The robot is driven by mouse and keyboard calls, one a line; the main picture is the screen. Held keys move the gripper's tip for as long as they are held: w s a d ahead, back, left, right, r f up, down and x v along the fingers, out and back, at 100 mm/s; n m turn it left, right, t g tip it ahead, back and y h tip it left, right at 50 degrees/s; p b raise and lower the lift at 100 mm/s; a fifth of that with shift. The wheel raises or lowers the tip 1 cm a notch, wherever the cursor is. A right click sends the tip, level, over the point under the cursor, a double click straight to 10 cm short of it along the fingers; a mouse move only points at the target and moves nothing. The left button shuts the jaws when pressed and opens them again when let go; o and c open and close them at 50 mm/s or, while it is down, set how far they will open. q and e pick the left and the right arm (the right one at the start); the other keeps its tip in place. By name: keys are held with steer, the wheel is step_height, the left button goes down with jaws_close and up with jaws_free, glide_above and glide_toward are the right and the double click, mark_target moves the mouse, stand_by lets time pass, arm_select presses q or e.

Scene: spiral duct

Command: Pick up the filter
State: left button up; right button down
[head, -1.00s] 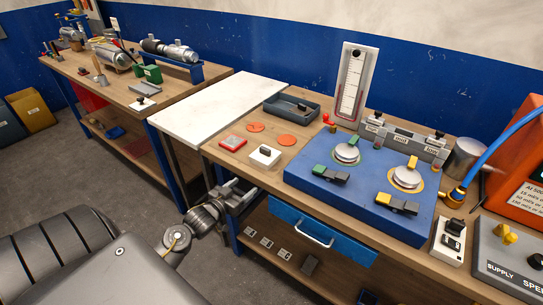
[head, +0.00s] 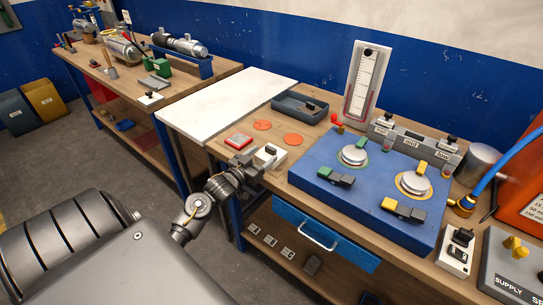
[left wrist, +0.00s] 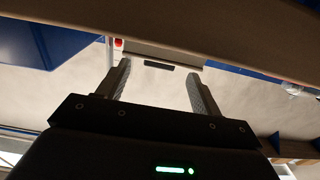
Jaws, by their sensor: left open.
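No label in view marks the filter, so I cannot tell for certain which object it is. A white block with a black top piece (head: 267,156) stands at the bench's front left edge. A red-and-white square piece (head: 238,141) lies to its left, and two flat orange discs (head: 263,125) (head: 293,140) lie behind. My left gripper (head: 252,166) is at the bench's front edge, close to the white block; contact cannot be told. In the left wrist view its two fingers (left wrist: 160,70) are apart, with nothing clearly held between them. My right gripper is out of view.
A dark tray (head: 284,105) stands behind the discs. A blue test base (head: 330,200) with round metal pads fills the middle of the bench. A white side table (head: 215,108) is on the left. A blue drawer (head: 350,251) hangs below the bench front.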

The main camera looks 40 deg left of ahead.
mark_target(269, 150)
arm_select(q)
steer(key=w+p, duration=0.1)
steer(key=w, duration=0.4)
steer(key=shift+w+p, duration=0.1)
steer(key=shift+p, duration=0.25)
steer(key=shift+c, duration=0.3)
steer(key=c, duration=1.1)
steer(key=shift+o, duration=0.2)
